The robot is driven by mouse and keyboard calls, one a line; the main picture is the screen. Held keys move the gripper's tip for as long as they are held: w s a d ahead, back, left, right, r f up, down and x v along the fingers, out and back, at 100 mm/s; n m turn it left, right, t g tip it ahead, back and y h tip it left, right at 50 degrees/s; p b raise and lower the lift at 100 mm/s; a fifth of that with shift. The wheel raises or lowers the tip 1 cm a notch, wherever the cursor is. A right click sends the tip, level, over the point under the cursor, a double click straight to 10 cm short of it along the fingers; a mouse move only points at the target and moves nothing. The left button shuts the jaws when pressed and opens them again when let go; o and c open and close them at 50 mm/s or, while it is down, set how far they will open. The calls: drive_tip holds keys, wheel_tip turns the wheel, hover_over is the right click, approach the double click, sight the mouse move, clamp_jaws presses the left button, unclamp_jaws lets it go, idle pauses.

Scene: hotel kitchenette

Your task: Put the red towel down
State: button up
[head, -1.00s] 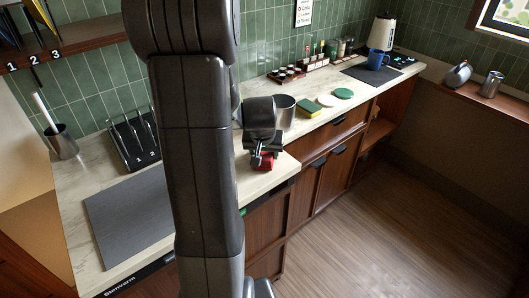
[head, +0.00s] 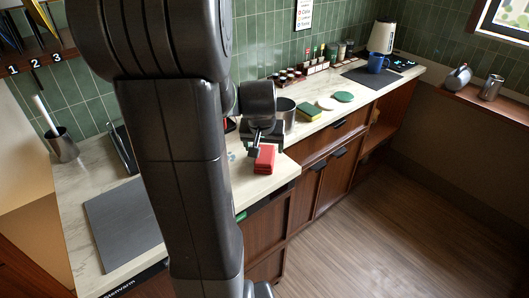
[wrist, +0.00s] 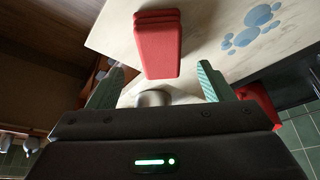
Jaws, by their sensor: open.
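The red towel (head: 265,159), a folded stack, lies on the marble counter near its front corner in the head view. In the wrist view the towel (wrist: 158,45) shows just beyond the fingertips, lined up between them and apart from both. My gripper (head: 257,150) is close behind the towel in the head view, partly hidden by my arm. In the wrist view my gripper (wrist: 158,78) has its green-padded fingers spread wide with nothing between the pads.
A steel pot (head: 285,112) stands behind the gripper. A sponge (head: 309,113) and round discs (head: 327,103) lie farther right. Blue spots (wrist: 250,25) mark the counter beside the towel. Another red thing (wrist: 258,98) shows beyond the right finger. A grey mat (head: 124,222) lies at left.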

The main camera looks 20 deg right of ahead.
sight(265, 154)
drive_tip(key=shift+v, duration=2.75)
drive_tip(key=x, duration=1.2)
drive_tip(key=shift+f, duration=0.25)
drive_tip(key=shift+r, duration=0.2)
drive_tip(key=shift+r, duration=0.15)
